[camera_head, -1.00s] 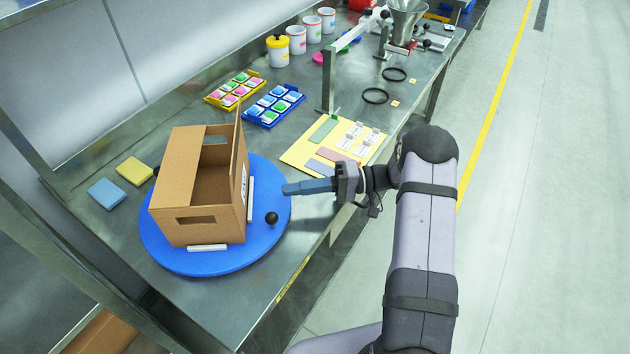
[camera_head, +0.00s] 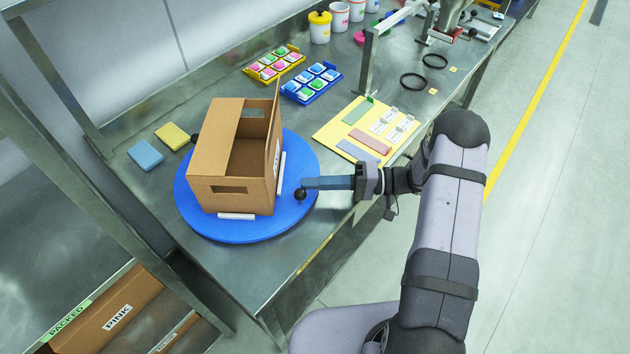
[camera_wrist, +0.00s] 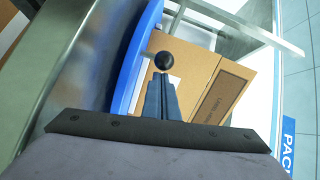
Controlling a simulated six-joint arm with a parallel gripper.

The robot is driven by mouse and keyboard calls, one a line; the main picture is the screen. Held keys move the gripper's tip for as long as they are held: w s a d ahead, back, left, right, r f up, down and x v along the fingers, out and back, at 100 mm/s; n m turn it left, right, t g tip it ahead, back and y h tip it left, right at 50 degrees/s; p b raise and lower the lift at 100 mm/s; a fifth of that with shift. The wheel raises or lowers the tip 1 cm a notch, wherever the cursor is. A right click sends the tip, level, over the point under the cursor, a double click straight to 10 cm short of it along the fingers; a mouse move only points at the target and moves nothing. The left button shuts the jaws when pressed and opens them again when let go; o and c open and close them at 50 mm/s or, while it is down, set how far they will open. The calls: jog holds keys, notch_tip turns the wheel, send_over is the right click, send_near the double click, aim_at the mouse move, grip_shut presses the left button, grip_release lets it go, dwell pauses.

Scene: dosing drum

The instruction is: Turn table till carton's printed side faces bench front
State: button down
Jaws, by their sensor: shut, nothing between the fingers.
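The open brown carton (camera_head: 231,192) stands on the round blue turntable (camera_head: 262,234), between white strips. Its near side has a hand slot; a sliver of white print shows on its right side, seen edge-on in the head view. A black ball knob (camera_head: 300,195) stands on the turntable's right rim. My gripper (camera_head: 305,183) is shut and empty, its blue fingers at the knob. In the wrist view the fingertips (camera_wrist: 160,80) are right beside the knob (camera_wrist: 164,61); I cannot tell whether they touch. The carton (camera_wrist: 200,75) shows behind them.
A yellow board (camera_head: 332,130) with cards lies behind my gripper. Blue and yellow pads (camera_head: 145,155) lie left of the turntable. Trays of coloured blocks (camera_head: 311,83) stand farther back. A second black knob (camera_head: 194,138) shows at the turntable's far left. The bench front edge runs along the right.

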jog(key=shift+s, duration=0.1)
jog(key=shift+s+a+m+t+p, duration=0.15)
jog(key=shift+s+a+m+t, duration=0.15)
jog(key=shift+s+t, duration=0.2)
jog(key=shift+s+a+m+t+p, duration=0.2)
jog(key=shift+s+m+t, duration=0.1)
jog(key=shift+s+t, duration=0.2)
jog(key=shift+s+a+b, duration=0.35)
jog(key=shift+s+a, duration=0.8)
jog(key=shift+s, duration=0.3)
jog(key=shift+s+a+b, duration=0.5)
jog(key=shift+s+a, duration=0.6)
jog(key=shift+a, duration=0.1)
jog(key=shift+s+a+b, duration=0.25)
jog(key=shift+s+a, duration=0.15)
jog(key=shift+a, duration=0.25)
jog(key=shift+s+a+b, duration=0.25)
jog(key=shift+s+a, duration=0.15)
jog(key=shift+a, duration=0.2)
jog(key=d, duration=0.1)
jog(key=w+d, duration=0.2)
jog(key=shift+w+d+r, duration=0.15)
jog(key=shift+d+r, duration=0.2)
jog(key=shift+r, duration=0.05)
jog(key=s+d+b, duration=0.3)
jog(key=s+d, duration=0.3)
jog(key=s, duration=0.1)
jog(key=shift+s+d+r, duration=0.15)
jog(key=shift+d+r, duration=0.1)
jog(key=shift+d, duration=0.15)
